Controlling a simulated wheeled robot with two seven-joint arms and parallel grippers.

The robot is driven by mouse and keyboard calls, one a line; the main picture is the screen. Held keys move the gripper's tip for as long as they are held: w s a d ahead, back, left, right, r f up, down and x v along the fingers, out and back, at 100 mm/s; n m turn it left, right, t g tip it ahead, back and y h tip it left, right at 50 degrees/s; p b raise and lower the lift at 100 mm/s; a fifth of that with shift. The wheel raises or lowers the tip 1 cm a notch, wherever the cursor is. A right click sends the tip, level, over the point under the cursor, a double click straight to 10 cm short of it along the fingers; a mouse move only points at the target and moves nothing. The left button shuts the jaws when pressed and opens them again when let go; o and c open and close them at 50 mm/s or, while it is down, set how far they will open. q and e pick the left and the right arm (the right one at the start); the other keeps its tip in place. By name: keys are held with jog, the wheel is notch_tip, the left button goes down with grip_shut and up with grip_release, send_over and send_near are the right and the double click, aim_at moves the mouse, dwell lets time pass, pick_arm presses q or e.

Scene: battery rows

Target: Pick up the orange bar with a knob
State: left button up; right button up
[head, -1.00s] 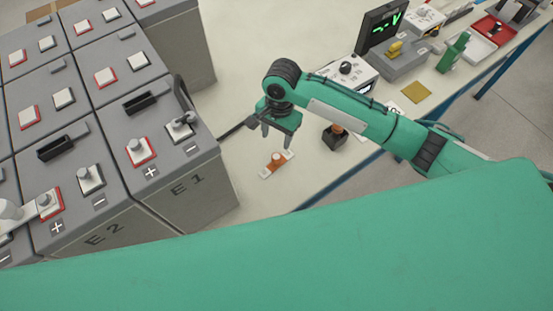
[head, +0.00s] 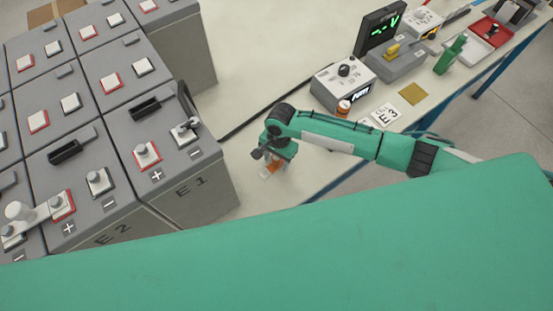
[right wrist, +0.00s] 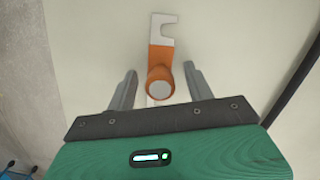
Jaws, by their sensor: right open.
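The orange bar with a knob (head: 267,174) lies on the pale bench to the right of battery E1. In the head view my right gripper hides most of it. In the right wrist view the bar (right wrist: 160,52) has a pale notched end pointing up and a round knob with a light top at its lower end. My right gripper (head: 275,160) is open and over the bar. In the right wrist view its fingers (right wrist: 159,76) stand on either side of the knob, apart from it. I cannot tell the remaining height exactly. My left gripper is not in view.
Grey batteries E1 (head: 185,170) and E2 (head: 100,215) stand close on the left. A box with a black dial (head: 342,84), an orange-topped object (head: 343,108) and an E3 card (head: 387,116) lie beyond my right arm. The bench between is mostly clear.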

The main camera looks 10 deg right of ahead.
aim_at(276, 158)
jog(key=c, duration=1.1)
jog(key=shift+r, duration=0.1)
notch_tip(276, 158, up, 20)
jog(key=b, duration=0.3)
